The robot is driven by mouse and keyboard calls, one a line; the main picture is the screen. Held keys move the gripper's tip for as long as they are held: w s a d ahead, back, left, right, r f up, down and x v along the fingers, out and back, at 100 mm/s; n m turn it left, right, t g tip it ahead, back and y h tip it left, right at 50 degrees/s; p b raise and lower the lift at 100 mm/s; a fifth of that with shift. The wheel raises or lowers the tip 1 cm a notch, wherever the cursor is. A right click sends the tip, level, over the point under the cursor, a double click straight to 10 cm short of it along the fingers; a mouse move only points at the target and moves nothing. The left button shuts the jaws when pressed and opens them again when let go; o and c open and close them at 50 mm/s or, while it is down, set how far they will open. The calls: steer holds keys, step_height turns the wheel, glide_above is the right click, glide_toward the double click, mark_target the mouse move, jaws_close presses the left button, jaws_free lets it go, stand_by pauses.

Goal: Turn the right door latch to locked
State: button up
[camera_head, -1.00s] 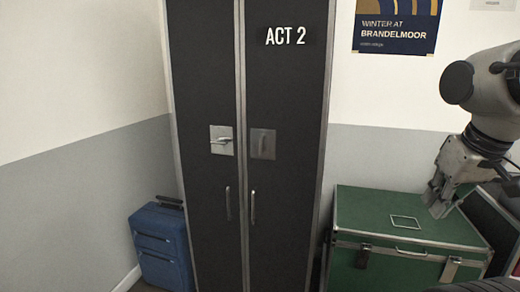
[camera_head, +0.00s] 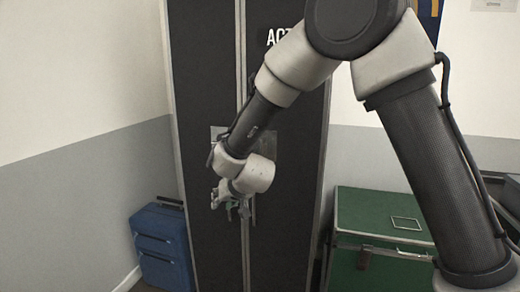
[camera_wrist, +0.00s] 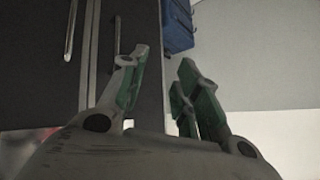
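The tall black cabinet (camera_head: 200,80) has two doors. The right latch plate (camera_head: 272,145) shows only at its right edge in the head view; my arm hides its lever. The left latch plate (camera_head: 215,132) shows only at a corner. My gripper (camera_head: 232,208) is in front of the doors near the seam, below the latch plates. In the wrist view my gripper (camera_wrist: 163,58) has its fingers apart with nothing between them. That view shows the right door handle (camera_wrist: 70,30) and left door handle (camera_wrist: 118,28), but no latch.
A blue suitcase (camera_head: 160,245) stands left of the cabinet and also shows in the wrist view (camera_wrist: 178,25). A green trunk (camera_head: 375,215) stands to the right, beside my arm. A grey and white wall is behind.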

steer(key=w+d+r+m+t+h, duration=0.45)
steer(key=w+r+t+h, duration=0.2)
steer(key=w, duration=0.25)
steer(key=d+r+m+t+h, duration=0.2)
steer(key=d+r+h, duration=0.3)
steer(key=d, duration=0.1)
steer(key=x, duration=0.6)
steer(key=shift+w+r, duration=0.2)
steer(key=shift+w, duration=0.25)
steer(key=shift+t, duration=0.25)
jaws_close()
